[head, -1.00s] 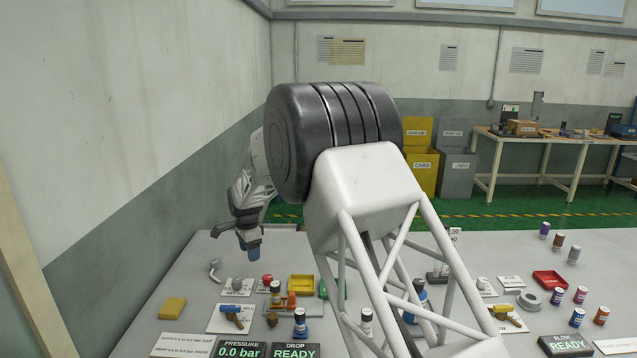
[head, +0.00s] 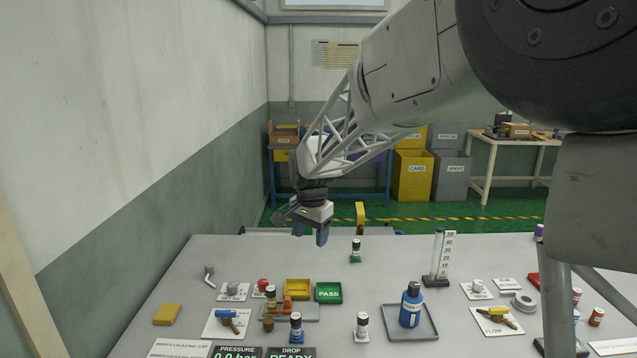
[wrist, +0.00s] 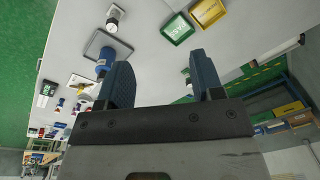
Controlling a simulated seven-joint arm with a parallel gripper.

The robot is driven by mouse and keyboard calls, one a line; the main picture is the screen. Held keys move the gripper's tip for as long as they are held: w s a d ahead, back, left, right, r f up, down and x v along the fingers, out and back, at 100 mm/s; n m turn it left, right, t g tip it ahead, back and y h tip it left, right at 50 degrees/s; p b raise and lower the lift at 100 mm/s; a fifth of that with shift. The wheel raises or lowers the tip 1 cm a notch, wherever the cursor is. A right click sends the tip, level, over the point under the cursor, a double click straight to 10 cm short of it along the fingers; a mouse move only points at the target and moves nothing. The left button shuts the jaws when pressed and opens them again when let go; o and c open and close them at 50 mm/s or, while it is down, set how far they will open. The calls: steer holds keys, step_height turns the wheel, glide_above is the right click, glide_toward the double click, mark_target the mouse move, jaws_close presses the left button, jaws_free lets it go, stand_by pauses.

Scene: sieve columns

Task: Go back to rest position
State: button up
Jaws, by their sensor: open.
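My gripper (head: 311,236) hangs open and empty above the back of the grey table (head: 300,250), clear of everything on it. Its two dark blue fingers show in the wrist view (wrist: 165,85) with a wide empty gap between them. My arm reaches in from the upper right in the head view.
A blue bottle (head: 411,308) stands on a grey tray (head: 428,333). A green PASS tray (head: 329,292) and a yellow tray (head: 298,287) sit mid-table. A graduated cylinder (head: 439,255), a yellow block (head: 168,315) and several small columns stand around. The back left of the table is clear.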

steer(key=s+d+r+n, duration=0.2)
steer(key=s+d+r, duration=0.2)
steer(key=s+d, duration=0.5)
steer(key=s+d+f+n, duration=0.1)
steer(key=s+d, duration=0.2)
steer(key=s, duration=0.7)
steer(key=s+d+f+n+t, duration=0.1)
steer(key=s+d, duration=0.3)
steer(key=s, duration=0.7)
steer(key=s+d+f+n, duration=0.1)
steer(key=s+d, duration=0.3)
steer(key=s, duration=0.6)
steer(key=shift+s+d+f+n, duration=0.2)
steer(key=shift+s+f+n, duration=0.15)
steer(key=shift+n, duration=0.55)
steer(key=shift+o, duration=0.4)
